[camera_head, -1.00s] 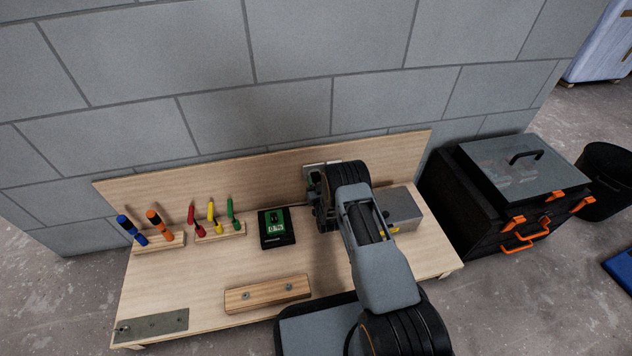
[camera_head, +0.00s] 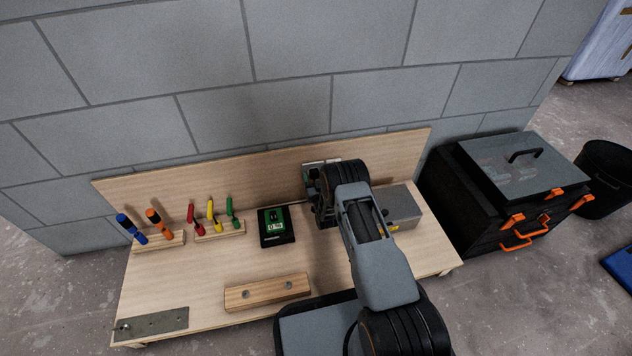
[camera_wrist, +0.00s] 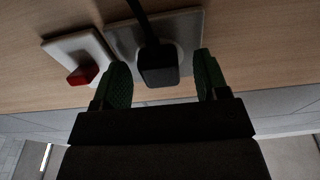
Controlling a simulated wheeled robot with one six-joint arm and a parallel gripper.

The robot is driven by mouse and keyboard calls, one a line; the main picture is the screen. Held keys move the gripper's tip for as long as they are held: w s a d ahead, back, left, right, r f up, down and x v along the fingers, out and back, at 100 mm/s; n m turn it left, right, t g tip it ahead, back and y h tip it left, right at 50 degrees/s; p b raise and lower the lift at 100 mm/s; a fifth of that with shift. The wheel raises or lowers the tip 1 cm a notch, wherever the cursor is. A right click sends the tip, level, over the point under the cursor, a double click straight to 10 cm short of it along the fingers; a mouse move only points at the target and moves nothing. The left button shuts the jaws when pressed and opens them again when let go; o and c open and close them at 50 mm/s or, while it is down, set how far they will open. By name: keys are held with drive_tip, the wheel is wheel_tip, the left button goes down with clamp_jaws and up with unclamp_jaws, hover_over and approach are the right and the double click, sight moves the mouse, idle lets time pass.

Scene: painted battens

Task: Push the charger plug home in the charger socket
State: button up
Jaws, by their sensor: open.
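In the wrist view the black charger plug (camera_wrist: 158,66) stands at the charger socket (camera_wrist: 122,38), a grey plate with a pale round face. Its black cable runs up from it. How deep the plug sits is hidden from this angle. My gripper (camera_wrist: 163,80) is open, with one green-padded finger on each side of the plug and a visible gap on both sides. In the head view my gripper (camera_head: 320,192) is at the back panel, and my wrist hides the plug and most of the socket.
A white plate with a red switch (camera_wrist: 83,75) is left of the socket in the wrist view. On the bench are a green-and-black device (camera_head: 276,227), a grey box (camera_head: 402,208), a wooden batten (camera_head: 267,293) and racked tools (camera_head: 212,222).

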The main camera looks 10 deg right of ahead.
drive_tip(key=s+f+p, duration=0.1)
drive_tip(key=s+p, duration=0.4)
drive_tip(key=s, duration=0.8)
drive_tip(key=shift+s+f, duration=0.3)
drive_tip(key=shift+s, duration=0.05)
drive_tip(key=w+r+g+p, duration=0.2)
drive_tip(key=w+r+p, duration=0.25)
drive_tip(key=r, duration=0.65)
drive_tip(key=w+r+g+p, duration=0.1)
drive_tip(key=w+r+p, duration=0.4)
drive_tip(key=r, duration=0.6)
drive_tip(key=s+r+g+p, duration=0.35)
drive_tip(key=r+p, duration=0.65)
drive_tip(key=r, duration=1.1)
drive_tip(key=s+r+g+p, duration=0.2)
drive_tip(key=s+r+p, duration=0.35)
drive_tip(key=r, duration=0.45)
drive_tip(key=s+r+g+p, duration=0.35)
drive_tip(key=s+r, duration=0.25)
drive_tip(key=r, duration=0.3)
drive_tip(key=s+r+g+p, duration=0.3)
drive_tip(key=s+r+p, duration=0.6)
drive_tip(key=s, duration=0.8)
wheel_tip(320, 180, up, 3)
drive_tip(key=shift+a+r+g, duration=0.2)
drive_tip(key=shift+a+g, duration=0.05)
drive_tip(key=shift+g, duration=0.15)
drive_tip(key=shift+s, duration=0.1)
